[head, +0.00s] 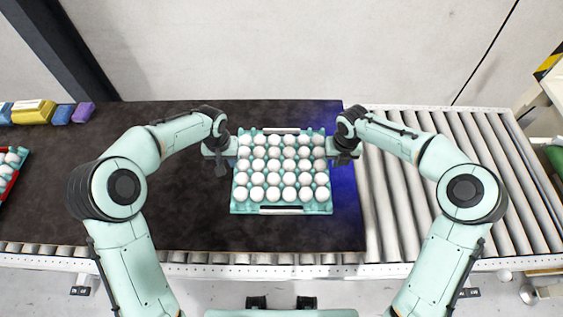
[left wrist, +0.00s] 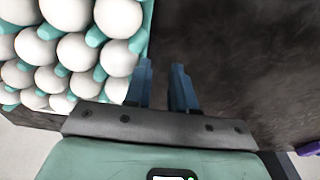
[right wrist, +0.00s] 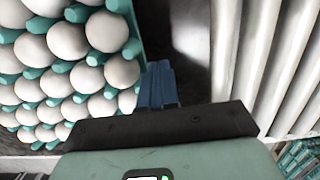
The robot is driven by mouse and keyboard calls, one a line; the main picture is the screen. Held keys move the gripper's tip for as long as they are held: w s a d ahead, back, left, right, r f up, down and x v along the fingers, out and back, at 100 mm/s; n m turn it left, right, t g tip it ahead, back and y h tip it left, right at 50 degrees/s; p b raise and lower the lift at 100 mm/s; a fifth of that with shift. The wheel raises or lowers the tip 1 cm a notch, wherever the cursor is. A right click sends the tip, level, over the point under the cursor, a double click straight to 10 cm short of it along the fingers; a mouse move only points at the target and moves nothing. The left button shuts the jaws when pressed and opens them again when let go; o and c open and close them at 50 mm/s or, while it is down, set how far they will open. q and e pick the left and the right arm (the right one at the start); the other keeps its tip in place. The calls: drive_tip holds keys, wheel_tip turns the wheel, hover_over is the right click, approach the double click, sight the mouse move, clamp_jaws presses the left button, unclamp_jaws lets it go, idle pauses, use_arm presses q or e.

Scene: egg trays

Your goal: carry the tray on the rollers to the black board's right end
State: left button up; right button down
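The teal tray (head: 240,205) full of white eggs is on the right part of the black board (head: 180,225), left of the rollers. My left gripper (head: 221,160) is at the tray's left side. In the left wrist view its two fingers (left wrist: 165,88) stand apart, the inner one against the tray's edge. My right gripper (head: 340,155) is at the tray's right side. In the right wrist view its fingers (right wrist: 160,85) are together at the tray's edge, seemingly on its rim; the exact contact is partly hidden.
A blue glow (head: 345,190) covers the board's right end. Bare rollers (head: 400,215) lie to the right. Yellow, blue and purple packs (head: 33,112) stand at the back left.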

use_arm(q)
drive_tip(key=shift+a, duration=0.1)
use_arm(e)
drive_tip(key=c, duration=1.4)
unclamp_jaws()
drive_tip(key=shift+d, duration=0.15)
use_arm(q)
drive_tip(key=shift+r, duration=0.1)
wheel_tip(320, 180, up, 12)
drive_tip(key=s, duration=0.1)
use_arm(e)
drive_tip(key=r, duration=0.8)
drive_tip(key=s+r, duration=0.1)
drive_tip(key=r, duration=0.3)
use_arm(q)
drive_tip(key=shift+s+f, duration=0.15)
drive_tip(key=shift+f, duration=0.1)
use_arm(e)
drive_tip(key=shift+s+f, duration=0.1)
drive_tip(key=shift+f, duration=0.05)
